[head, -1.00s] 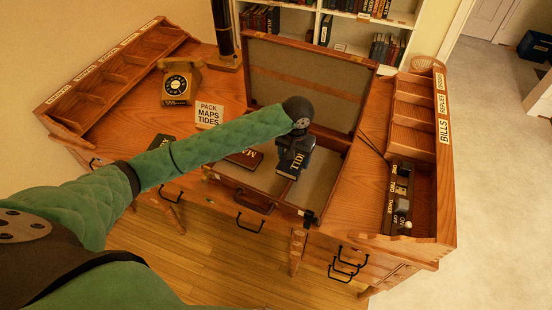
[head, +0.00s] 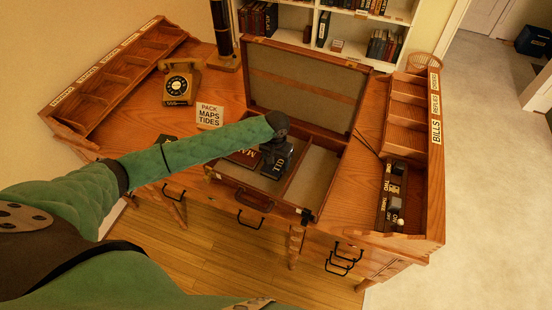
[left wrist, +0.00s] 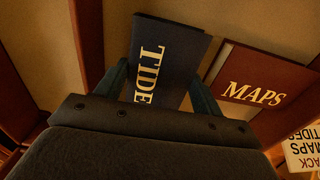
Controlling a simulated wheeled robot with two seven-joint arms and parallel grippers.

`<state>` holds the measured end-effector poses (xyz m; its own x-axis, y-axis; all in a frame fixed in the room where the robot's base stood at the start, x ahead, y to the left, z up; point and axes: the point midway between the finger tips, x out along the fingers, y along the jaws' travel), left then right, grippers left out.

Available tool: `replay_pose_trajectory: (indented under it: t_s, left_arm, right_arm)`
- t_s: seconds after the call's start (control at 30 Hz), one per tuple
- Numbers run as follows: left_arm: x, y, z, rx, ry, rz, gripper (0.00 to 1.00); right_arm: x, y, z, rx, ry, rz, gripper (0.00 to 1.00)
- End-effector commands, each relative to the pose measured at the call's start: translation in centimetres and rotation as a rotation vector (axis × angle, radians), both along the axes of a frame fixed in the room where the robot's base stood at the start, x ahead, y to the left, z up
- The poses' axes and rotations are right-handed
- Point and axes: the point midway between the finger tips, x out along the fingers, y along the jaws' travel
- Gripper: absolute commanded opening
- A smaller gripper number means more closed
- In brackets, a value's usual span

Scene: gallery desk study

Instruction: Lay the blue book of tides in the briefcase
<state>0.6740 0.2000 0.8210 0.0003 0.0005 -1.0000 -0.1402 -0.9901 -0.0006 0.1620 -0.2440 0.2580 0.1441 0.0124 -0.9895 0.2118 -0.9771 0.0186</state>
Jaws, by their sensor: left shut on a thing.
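The open briefcase (head: 308,203) lies on the desk with its lid (head: 300,85) raised at the back; a divider (head: 297,172) splits its inside. My left gripper (head: 274,152) is shut on the blue book of tides (head: 272,170), over the left compartment near the divider. In the left wrist view the fingers grip the tides book (left wrist: 165,62) by both sides, its title showing. The maroon maps book (head: 243,158) lies in the left compartment, partly hidden by my arm; it also shows beside the tides book in the left wrist view (left wrist: 260,85). Whether the tides book touches the floor is unclear.
The right compartment (head: 318,172) is empty. A sign reading PACK MAPS TIDES (head: 209,116) and a telephone (head: 181,85) stand left of the briefcase. A switch panel (head: 392,195) and a letter rack (head: 410,112) are at the right.

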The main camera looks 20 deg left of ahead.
Motion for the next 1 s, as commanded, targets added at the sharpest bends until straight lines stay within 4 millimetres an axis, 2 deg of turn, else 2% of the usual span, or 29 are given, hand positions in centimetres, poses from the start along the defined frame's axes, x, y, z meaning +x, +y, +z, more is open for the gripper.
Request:
replay_pose_trajectory:
  t_s: [0.37, 0.4, 0.5, 0.83, 0.97, 1.0]
  left_arm:
    - [0.0, 0.0, -0.3, -0.001, 0.000, 0.000, 0.41]
    - [0.0, 0.0, -0.4, 0.000, 0.000, 0.000, 0.70]
    - [0.0, 0.0, -0.4, 0.000, -0.001, 0.000, 0.89]
    - [0.0, 0.0, -0.2, 0.000, -0.001, 0.000, 0.90]
    - [0.1, 0.0, 0.5, 0.000, -0.002, 0.001, 0.90]
    - [0.1, 0.0, 1.0, -0.001, -0.003, 0.001, 0.90]
  right_arm:
    - [-0.2, -0.1, 0.0, 0.000, 0.001, 0.000, 0.36]
    - [-0.3, -0.1, -0.1, 0.000, 0.002, 0.000, 0.36]
    - [-0.4, -0.1, -0.1, 0.000, 0.003, -0.001, 0.36]
    - [-0.4, -0.1, -0.2, -0.001, 0.004, -0.001, 0.36]
    - [-0.2, 0.0, -0.6, -0.002, 0.008, -0.001, 0.36]
    - [0.5, 0.1, -0.6, 0.000, 0.000, 0.000, 0.36]
